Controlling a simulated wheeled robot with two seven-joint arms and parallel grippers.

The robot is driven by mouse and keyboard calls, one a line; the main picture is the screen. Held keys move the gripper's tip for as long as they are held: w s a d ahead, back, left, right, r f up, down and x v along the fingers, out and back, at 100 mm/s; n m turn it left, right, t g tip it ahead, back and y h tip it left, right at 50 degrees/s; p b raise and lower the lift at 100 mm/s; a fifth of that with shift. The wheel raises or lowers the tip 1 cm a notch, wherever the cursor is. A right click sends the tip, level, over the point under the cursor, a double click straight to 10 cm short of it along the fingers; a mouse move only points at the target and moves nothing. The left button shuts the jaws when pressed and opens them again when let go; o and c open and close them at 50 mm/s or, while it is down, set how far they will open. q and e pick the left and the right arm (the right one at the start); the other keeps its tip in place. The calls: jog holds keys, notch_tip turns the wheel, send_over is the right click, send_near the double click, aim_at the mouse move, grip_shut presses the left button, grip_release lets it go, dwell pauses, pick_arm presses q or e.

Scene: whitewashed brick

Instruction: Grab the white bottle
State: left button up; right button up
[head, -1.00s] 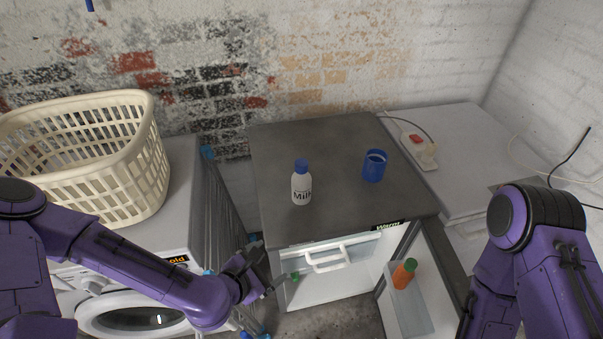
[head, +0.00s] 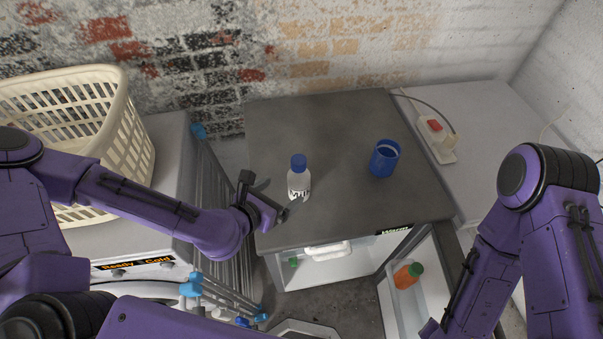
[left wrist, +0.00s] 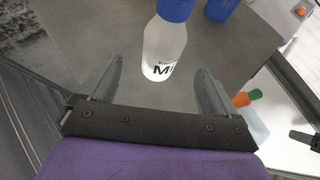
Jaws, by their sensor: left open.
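The white bottle (head: 299,180) with a blue cap and black lettering stands upright on the dark grey top of the small fridge (head: 325,115). My left gripper (head: 276,198) is open and empty just in front and to the left of the bottle in the head view. In the left wrist view the bottle (left wrist: 164,48) stands ahead of the two spread fingers (left wrist: 157,88), roughly in line with the gap between them. My right arm shows at the right of the head view, but its gripper cannot be made out.
A blue cup (head: 384,158) stands right of the bottle. The fridge door is open, with an orange bottle (head: 408,275) in it. A cream laundry basket (head: 128,150) and a folded drying rack (head: 222,215) are at the left. A power strip (head: 436,138) lies at the right.

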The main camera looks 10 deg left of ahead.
aim_at(292, 187)
pick_arm(q)
jog(key=b+x, duration=0.2)
jog(key=b, duration=0.1)
jog(key=b+x, duration=0.2)
jog(key=b, duration=0.1)
jog(key=shift+s+f, duration=0.25)
jog(key=shift+f, duration=0.05)
jog(key=shift+w+d, duration=0.15)
jog(key=shift+w, duration=0.1)
jog(key=p+x, duration=0.2)
jog(key=x, duration=0.2)
jog(key=shift+w+d+r, duration=0.1)
jog(key=shift+w+d, duration=0.15)
jog(key=shift+w, duration=0.2)
jog(key=shift+s, duration=0.1)
jog(key=c, duration=1.2)
jog(key=shift+c, duration=0.7)
pick_arm(e)
jog(key=f, duration=0.5)
jog(key=shift+s+f, duration=0.2)
jog(key=shift+f, duration=0.05)
